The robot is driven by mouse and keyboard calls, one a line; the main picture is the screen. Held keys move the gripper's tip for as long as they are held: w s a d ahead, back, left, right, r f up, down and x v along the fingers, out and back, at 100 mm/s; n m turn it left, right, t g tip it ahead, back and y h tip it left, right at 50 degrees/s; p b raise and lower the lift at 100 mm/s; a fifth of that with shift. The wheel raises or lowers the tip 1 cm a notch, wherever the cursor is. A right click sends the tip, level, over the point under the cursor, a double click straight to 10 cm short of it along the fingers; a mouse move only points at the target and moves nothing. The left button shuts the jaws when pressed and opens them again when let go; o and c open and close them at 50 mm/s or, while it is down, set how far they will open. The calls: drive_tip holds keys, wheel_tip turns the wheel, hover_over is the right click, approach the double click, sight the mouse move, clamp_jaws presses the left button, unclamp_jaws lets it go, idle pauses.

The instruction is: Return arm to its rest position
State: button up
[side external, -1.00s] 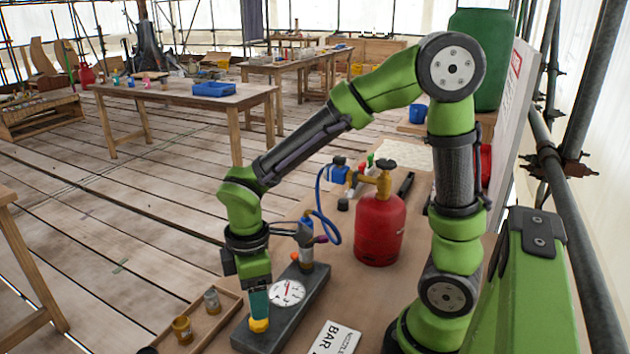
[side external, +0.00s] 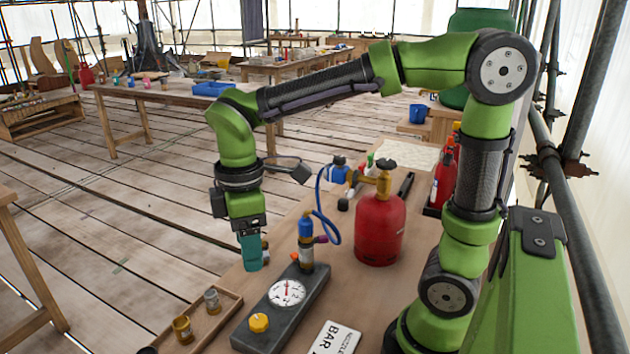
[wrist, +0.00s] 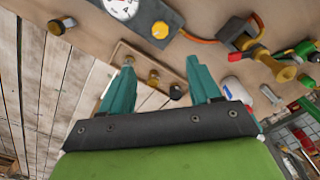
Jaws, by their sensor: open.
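My gripper (side external: 250,262) hangs above the bench, to the left of the blue-topped torch, with its teal fingers pointing down. In the wrist view my gripper (wrist: 164,82) has its two teal fingers spread apart with nothing between them. The grey gauge block (side external: 258,338) lies on the bench below and to the right of the fingers. It carries a white dial (side external: 287,292) with a red needle and a yellow knob (side external: 259,323). The knob also shows in the wrist view (wrist: 160,30), clear of the fingers.
A red gas cylinder (side external: 379,230) with a brass valve and blue hose stands on the bench right of my gripper. The blue-topped torch (side external: 306,243) stands upright at the block's far end. A wooden tray (side external: 226,310) with small jars lies at left. Air above the bench is free.

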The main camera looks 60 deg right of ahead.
drive_tip(key=s+d+r+m+t+y, duration=0.2)
drive_tip(key=s+d+m+t, duration=0.4)
drive_tip(key=m, duration=0.7)
drive_tip(key=shift+s+r+t, duration=0.2)
drive_tip(key=shift+r+t, duration=0.05)
drive_tip(key=shift+t, duration=0.35)
